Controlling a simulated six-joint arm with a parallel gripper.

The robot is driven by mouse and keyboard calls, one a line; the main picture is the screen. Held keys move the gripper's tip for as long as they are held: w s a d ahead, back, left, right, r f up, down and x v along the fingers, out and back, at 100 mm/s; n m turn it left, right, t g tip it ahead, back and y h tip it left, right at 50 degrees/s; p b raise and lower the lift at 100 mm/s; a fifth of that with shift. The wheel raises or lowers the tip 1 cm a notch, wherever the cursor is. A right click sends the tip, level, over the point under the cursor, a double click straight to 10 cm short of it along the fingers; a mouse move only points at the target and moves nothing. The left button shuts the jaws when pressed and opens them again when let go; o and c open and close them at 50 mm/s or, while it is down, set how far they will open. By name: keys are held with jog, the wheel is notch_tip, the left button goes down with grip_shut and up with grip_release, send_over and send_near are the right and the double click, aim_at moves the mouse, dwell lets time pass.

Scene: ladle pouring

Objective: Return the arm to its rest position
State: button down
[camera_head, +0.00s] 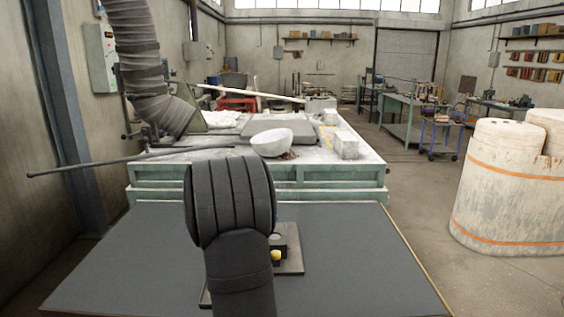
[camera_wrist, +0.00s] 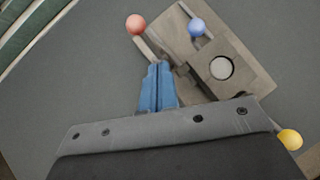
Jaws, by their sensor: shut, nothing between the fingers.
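My gripper (camera_wrist: 160,68) shows in the wrist view as two blue fingers, pressed together with nothing between them. It is over or beside a flat brown plate (camera_wrist: 255,72) on the dark table; I cannot tell its height. In the head view my dark arm hides the gripper and most of the plate (camera_head: 292,268).
A red ball (camera_wrist: 136,24), a blue ball (camera_wrist: 196,27) and a yellow ball (camera_wrist: 290,140) sit around the plate. A block (camera_wrist: 235,82) with a round pale recess is on it. The dark table (camera_head: 120,265) is clear at the left. Behind stands a green-sided bench (camera_head: 330,192) with a white bowl (camera_head: 271,142).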

jog(key=shift+s+d+f+m+t, duration=0.15)
jog(key=shift+s+f+t, duration=0.25)
jog(key=shift+s+t, duration=0.3)
jog(key=shift+s+a+f+m+t, duration=0.1)
jog(key=shift+s+f+m+t, duration=0.1)
jog(key=shift+s+f+t, duration=0.45)
jog(key=shift+s+d+f+m+t, duration=0.1)
jog(key=shift+s+f+m+t, duration=0.1)
jog(key=shift+s+t, duration=0.5)
jog(key=shift+f+t, duration=0.1)
jog(key=shift+t, duration=0.15)
